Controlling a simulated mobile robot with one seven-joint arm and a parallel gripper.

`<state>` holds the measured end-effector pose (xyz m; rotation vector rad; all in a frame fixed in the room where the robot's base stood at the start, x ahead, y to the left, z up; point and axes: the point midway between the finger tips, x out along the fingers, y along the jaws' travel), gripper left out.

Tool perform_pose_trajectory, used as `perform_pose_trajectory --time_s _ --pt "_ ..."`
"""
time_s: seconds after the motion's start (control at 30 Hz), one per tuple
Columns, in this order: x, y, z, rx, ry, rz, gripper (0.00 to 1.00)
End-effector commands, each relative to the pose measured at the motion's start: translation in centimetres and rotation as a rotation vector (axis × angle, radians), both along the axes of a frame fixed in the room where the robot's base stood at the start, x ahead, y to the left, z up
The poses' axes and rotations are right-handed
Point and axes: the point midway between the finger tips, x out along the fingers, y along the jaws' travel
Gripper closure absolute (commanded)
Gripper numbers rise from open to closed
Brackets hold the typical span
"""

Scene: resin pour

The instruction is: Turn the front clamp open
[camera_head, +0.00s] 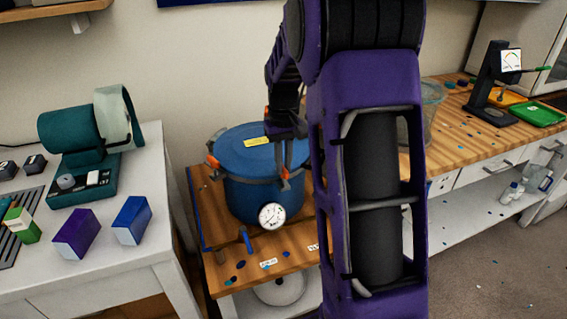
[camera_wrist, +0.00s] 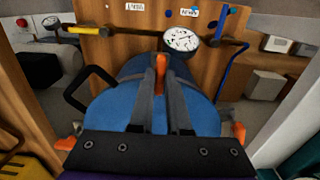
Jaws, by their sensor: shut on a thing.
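A blue pressure pot (camera_head: 239,190) with a flat blue lid (camera_head: 236,150) stands on a wooden bench. The front clamp (camera_head: 285,173) has an orange lever at the lid's front edge, above the round gauge (camera_head: 272,216). My gripper (camera_head: 284,163) reaches down to this clamp. In the wrist view the fingers of my gripper (camera_wrist: 160,92) are shut on the orange lever of the front clamp (camera_wrist: 160,66), which points towards the gauge (camera_wrist: 181,39). Other orange clamps sit at the lid's left (camera_head: 212,161) and, in the wrist view, at the right (camera_wrist: 238,132). My arm hides the pot's right side.
A blue-handled valve (camera_head: 246,240) sits low at the pot's front. A yellow handle (camera_wrist: 88,30) shows in the wrist view. A white table (camera_head: 140,250) with coloured boxes stands to the left. A long wooden counter (camera_head: 460,128) runs behind my arm at the right.

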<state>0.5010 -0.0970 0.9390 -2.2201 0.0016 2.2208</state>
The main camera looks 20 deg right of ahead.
Motion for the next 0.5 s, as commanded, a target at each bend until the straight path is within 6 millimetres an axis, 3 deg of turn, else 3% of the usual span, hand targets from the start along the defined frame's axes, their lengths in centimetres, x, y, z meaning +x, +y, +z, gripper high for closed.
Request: perform_pose_trajectory --time_s 0.27,0.5 --pt "0.03 0.00 0.19 0.000 -0.001 0.071 1.00" --pt "0.03 -0.04 0.34 -0.001 -0.001 0.242 1.00"
